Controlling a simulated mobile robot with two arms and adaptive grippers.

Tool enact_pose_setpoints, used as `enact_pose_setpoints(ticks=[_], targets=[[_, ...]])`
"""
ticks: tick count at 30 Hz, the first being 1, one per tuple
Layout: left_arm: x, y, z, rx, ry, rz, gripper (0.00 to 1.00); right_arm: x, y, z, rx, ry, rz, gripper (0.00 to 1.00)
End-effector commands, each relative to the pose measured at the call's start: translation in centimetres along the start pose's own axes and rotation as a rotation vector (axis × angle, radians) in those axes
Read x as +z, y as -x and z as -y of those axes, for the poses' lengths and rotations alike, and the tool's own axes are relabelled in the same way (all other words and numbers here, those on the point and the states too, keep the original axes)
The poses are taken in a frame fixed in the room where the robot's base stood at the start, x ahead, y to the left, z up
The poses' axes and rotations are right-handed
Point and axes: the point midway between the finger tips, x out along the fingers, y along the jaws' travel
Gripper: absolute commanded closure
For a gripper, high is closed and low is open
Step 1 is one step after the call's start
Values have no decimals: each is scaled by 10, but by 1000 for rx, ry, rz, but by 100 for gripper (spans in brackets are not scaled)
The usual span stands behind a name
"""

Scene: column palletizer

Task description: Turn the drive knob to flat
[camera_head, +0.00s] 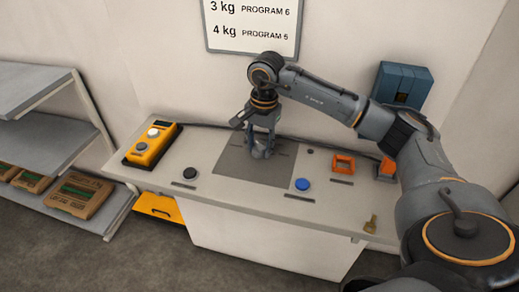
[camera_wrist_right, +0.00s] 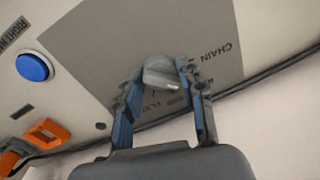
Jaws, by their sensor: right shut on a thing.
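The drive knob (camera_wrist_right: 160,72) is a grey knob on the darker grey panel (camera_head: 240,172) on the bench top. My right gripper (camera_head: 262,150) reaches down to this panel. In the right wrist view its two fingers (camera_wrist_right: 160,78) stand on either side of the knob, shut on it. Printed words lie on the panel around the knob, partly hidden by the fingers; I cannot read the knob's setting. In the head view the knob is mostly hidden by the gripper. My left gripper is not in view.
A black button (camera_head: 190,173) and a blue button (camera_head: 303,184) flank the panel. An orange control box (camera_head: 150,146) stands at left, and an orange square frame (camera_head: 343,164) at right. A brass-coloured item (camera_head: 371,225) lies near the front edge. Shelves (camera_head: 40,140) hold cartons at far left.

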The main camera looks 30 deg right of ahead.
Motion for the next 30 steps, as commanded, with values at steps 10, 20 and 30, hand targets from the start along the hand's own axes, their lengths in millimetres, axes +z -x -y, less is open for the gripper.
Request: enact_pose_setpoints(ticks=[10, 20, 30], targets=[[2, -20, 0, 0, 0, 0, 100, 0, -3, 0, 1, -327, -26, 93], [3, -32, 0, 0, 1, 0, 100, 1, -3, 0, 3, -639, -49, 93], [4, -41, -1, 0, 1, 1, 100, 2, -2, 1, 3, -960, -72, 93]])
